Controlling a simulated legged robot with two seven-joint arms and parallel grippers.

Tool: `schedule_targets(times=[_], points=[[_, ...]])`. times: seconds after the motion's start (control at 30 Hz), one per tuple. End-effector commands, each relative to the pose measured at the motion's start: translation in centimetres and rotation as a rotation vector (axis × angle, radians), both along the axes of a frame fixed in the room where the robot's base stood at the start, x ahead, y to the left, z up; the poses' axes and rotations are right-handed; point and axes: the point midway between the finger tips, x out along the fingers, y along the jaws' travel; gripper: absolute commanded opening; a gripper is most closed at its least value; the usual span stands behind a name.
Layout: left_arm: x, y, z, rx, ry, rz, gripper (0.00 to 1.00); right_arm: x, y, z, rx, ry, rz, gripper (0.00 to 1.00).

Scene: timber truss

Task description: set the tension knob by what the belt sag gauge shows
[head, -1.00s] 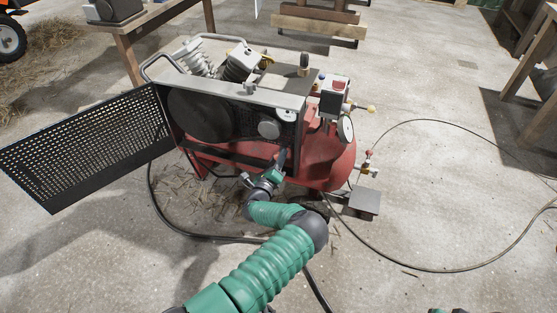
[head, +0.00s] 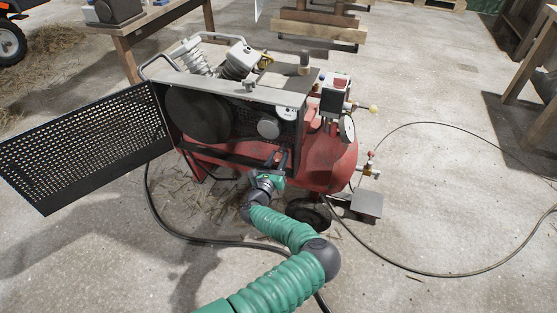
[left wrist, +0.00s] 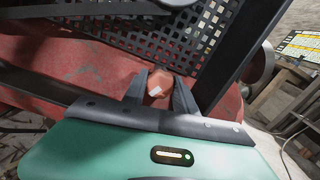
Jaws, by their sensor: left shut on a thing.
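The compressor's belt side stands open, showing a large dark wheel (head: 195,115) and a smaller grey pulley (head: 268,128). A small white-faced dial (head: 287,114), apparently the belt sag gauge, sits at the upper right of this bay; its reading is too small to make out. My left gripper (head: 277,160) is at the bay's lower edge, in front of the red tank. In the left wrist view its dark fingers (left wrist: 160,92) are shut on a reddish knob with a white mark, the tension knob (left wrist: 156,84). My right gripper is out of view.
A perforated guard door (head: 85,150) hangs open at the left. A second gauge (head: 347,129) and valves are at the tank's right end. A black cable (head: 180,236) and a thin hose (head: 440,273) lie on the floor. The floor at right is mostly clear.

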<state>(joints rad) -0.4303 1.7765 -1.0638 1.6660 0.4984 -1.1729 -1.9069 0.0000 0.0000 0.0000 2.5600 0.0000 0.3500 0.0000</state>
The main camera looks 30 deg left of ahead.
Motion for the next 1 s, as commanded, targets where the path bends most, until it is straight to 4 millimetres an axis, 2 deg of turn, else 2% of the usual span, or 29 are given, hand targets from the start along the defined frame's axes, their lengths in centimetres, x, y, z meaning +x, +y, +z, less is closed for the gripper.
schedule_targets(times=[0.03, 0.43, 0.47, 0.6, 1.0], points=[[-0.12, -0.11, -0.62, 0.002, 0.012, -0.001, 0.0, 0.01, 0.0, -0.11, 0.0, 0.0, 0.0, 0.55], [-0.09, -0.13, -0.54, 0.007, 0.013, -0.002, 0.0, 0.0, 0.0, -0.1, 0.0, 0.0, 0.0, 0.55], [-0.09, -0.13, -0.53, 0.007, 0.012, -0.002, 0.36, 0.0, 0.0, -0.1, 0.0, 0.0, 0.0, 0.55], [-0.07, -0.1, -0.31, 0.007, 0.008, -0.001, 0.55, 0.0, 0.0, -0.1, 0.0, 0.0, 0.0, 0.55], [-0.02, 0.01, -0.05, 0.009, 0.003, -0.001, 0.55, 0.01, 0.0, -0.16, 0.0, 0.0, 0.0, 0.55]])
